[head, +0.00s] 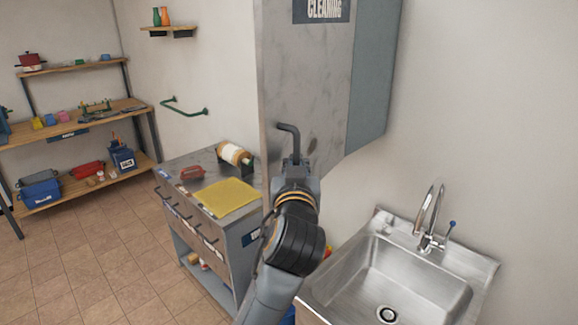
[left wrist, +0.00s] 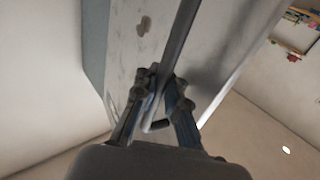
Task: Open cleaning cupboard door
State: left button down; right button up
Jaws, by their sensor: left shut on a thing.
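The grey metal door (head: 310,75) of the cleaning cupboard (head: 373,80) hangs above the counter, with a "CLEANING" sign (head: 322,9) at its top. Its dark bent handle (head: 289,135) is low on the door. My left gripper (head: 295,165) reaches up from below and is shut on the lower part of the handle. In the left wrist view the two fingers (left wrist: 160,92) close around the dark handle bar (left wrist: 182,35), with the door face (left wrist: 140,50) behind it. I cannot tell whether the door stands slightly ajar. My right gripper is not in view.
A steel sink (head: 400,275) with a tap (head: 432,215) is at the lower right. A counter (head: 180,160) with a yellow cloth (head: 226,196) and a paper roll (head: 235,153) stands at the left of my arm. Shelves (head: 75,125) stand far left; tiled floor (head: 80,255) is clear.

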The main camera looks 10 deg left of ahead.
pick_arm(q)
jog(key=shift+f, duration=0.35)
jog(key=c, duration=1.5)
grip_release()
jog(key=shift+s+a+r, duration=0.1)
jog(key=shift+a, duration=0.05)
jog(key=shift+o, duration=0.5)
jog(key=shift+s+a+r, duration=0.1)
jog(key=shift+s+r, duration=0.1)
